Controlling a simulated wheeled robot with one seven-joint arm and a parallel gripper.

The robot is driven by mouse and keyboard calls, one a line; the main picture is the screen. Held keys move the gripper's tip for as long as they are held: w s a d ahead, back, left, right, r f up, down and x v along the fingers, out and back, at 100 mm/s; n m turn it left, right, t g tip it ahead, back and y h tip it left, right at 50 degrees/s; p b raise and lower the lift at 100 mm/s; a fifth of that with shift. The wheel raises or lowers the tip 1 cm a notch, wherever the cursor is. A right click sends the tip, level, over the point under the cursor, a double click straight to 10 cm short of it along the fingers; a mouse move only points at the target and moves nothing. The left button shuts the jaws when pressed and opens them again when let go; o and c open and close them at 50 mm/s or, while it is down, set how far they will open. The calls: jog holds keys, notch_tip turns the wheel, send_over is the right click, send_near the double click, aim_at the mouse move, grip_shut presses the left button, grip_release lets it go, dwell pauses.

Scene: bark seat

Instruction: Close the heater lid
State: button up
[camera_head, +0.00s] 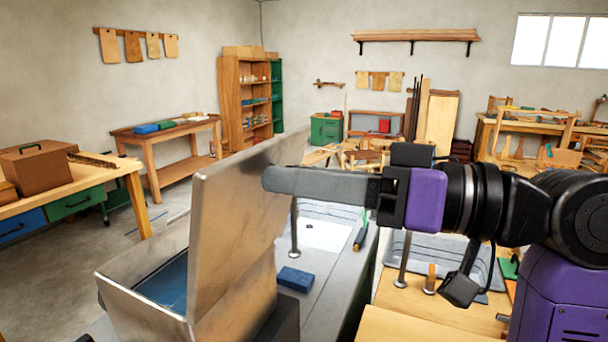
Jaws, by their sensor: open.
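The heater is a metal box (138,304) at the lower left of the head view, with blue liquid or a blue surface inside. Its metal lid (228,215) stands raised, nearly upright, along the right side of the box. My gripper (272,180) reaches in from the right, and its grey fingers extend to the lid's upper part. The fingertips overlap the lid's right face in the picture; I cannot tell whether they touch it. The gap between the fingers is not clearly visible from this side. Nothing shows held in the gripper.
A grey work surface (335,268) lies right of the heater, with a blue block (295,279) and a green-and-black tool (361,236) on it. A grey tray (425,250) lies further right. A wooden bench with a brown box (36,165) stands at the left. Open floor lies beyond.

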grip_shut()
dwell(1.4)
